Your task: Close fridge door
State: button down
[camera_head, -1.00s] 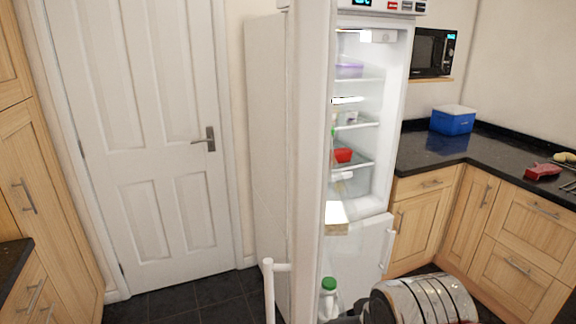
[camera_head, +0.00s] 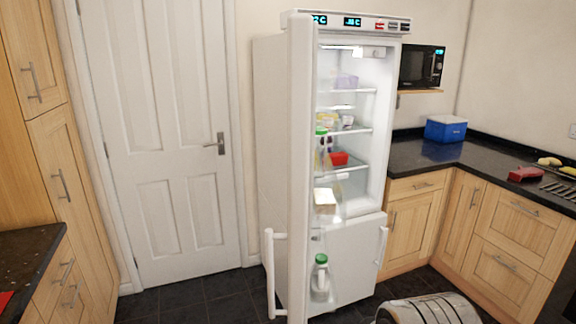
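The white fridge door (camera_head: 299,170) stands open, seen nearly edge-on, swung out toward me on the left side of the fridge (camera_head: 365,185). Its white bar handle (camera_head: 270,275) is low on the door's outer side. Door racks on the inner side hold a green-capped bottle, a pale box (camera_head: 325,197) and a green-capped milk jug (camera_head: 320,277). The lit interior shows shelves with a red tub (camera_head: 339,158) and other food. The lower compartment front (camera_head: 352,250) looks shut. My gripper is not in view; a rounded silver part at the bottom right may belong to my arm.
A closed white room door (camera_head: 165,150) is left of the fridge. Wooden cabinets stand at far left and right. A dark worktop (camera_head: 425,155) carries a blue cool box (camera_head: 445,128). A microwave (camera_head: 421,65) sits on a wall shelf. Dark tiled floor (camera_head: 215,300) is free before the room door.

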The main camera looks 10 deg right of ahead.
aim_at(304, 92)
jog(key=u, duration=0.25)
jog(key=k, duration=0.8)
jog(key=u, duration=0.55)
jog(key=k, duration=0.6)
jog(key=u, duration=0.05)
jog(key=i, duration=0.85)
jog(key=u, duration=0.45)
jog(key=i, duration=0.6)
jog(key=u, duration=0.45)
